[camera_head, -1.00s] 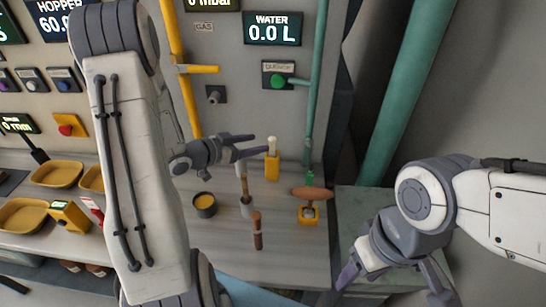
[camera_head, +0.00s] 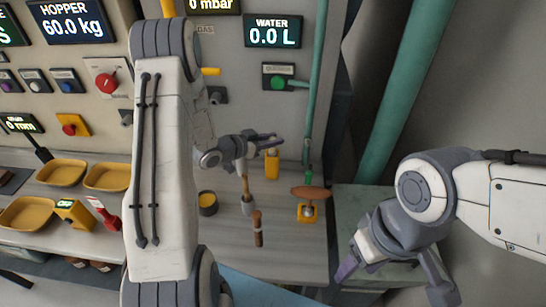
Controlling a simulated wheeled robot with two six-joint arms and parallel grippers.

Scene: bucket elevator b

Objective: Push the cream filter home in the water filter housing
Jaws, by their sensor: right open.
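The water filter housing (camera_head: 272,166) is a small yellow block standing on the bench near the back wall. The cream filter is mostly hidden behind my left gripper's fingers at the top of the housing, so I cannot tell how deep it sits. My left gripper (camera_head: 270,141) reaches in from the left, its fingers at the top of the housing. I cannot tell whether they are shut or touch the filter. My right gripper (camera_head: 394,278) is open and empty at the lower right, well apart from the housing.
A dark cup with yellow contents (camera_head: 208,203), wooden-handled tools (camera_head: 258,228) and a brown oval piece on a yellow base (camera_head: 309,212) stand in front of the housing. A green pipe (camera_head: 317,75) runs down the wall behind. Yellow trays (camera_head: 28,213) lie at the left.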

